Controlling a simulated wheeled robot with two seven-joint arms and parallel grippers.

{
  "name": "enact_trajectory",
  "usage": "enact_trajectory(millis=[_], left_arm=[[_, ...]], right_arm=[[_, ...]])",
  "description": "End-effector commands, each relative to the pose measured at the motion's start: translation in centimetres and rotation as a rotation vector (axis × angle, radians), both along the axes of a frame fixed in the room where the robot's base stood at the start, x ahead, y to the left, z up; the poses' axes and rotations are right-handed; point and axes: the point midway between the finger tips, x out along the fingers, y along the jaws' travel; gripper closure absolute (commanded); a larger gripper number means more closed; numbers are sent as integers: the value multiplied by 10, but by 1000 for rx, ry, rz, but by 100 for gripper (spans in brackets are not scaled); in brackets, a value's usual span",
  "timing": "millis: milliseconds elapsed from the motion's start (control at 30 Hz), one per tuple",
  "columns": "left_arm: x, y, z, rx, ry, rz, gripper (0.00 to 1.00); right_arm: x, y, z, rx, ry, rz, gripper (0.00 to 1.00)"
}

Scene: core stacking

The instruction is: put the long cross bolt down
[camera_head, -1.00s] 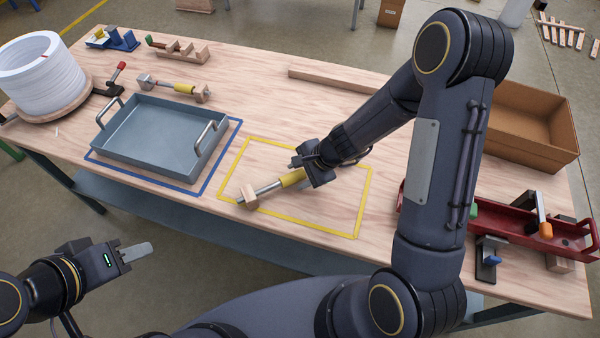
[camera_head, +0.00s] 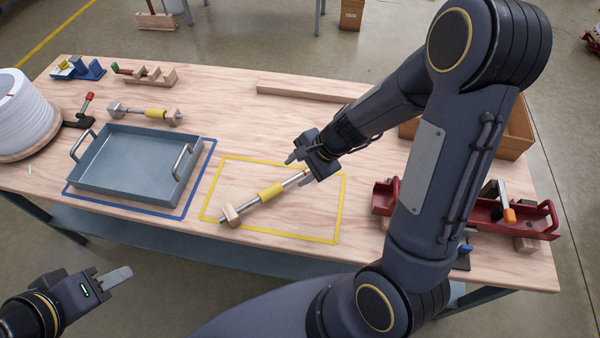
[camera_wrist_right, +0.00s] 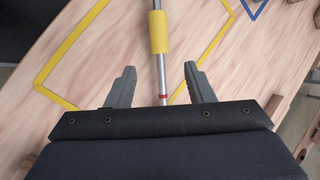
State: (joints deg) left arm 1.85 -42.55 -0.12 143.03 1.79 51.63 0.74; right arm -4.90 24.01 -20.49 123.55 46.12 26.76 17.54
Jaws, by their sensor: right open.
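The long cross bolt (camera_head: 285,186) is a silver rod with a yellow sleeve and a red band.
A grey tray (camera_head: 125,179) stands in the blue outline (camera_head: 140,208). A white spool (camera_head: 22,112) is far left. A red holder (camera_head: 535,225) and brown box (camera_head: 515,135) are right.

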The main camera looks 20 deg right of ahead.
Motion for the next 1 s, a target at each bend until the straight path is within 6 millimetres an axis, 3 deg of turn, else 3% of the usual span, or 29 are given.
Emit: enact_trajectory(millis=[167,300,433,600,700,1000], left_arm=[[0,0,0,0,0,0,64],[0,0,0,0,0,0,64],[0,0,0,0,0,0,64],[0,0,0,0,0,0,64],[0,0,0,0,0,0,64],[0,0,0,0,0,0,64]], right_arm=[[-17,5,54,11,-138,147,52],[-58,8,112,-45,-327,382,52],[-105,5,146,-177,-481,600,52],[-154,-6,159,-390,-586,806,52],[-170,-12,159,-483,-607,872,52],[-180,-17,158,-548,-612,917,52]])
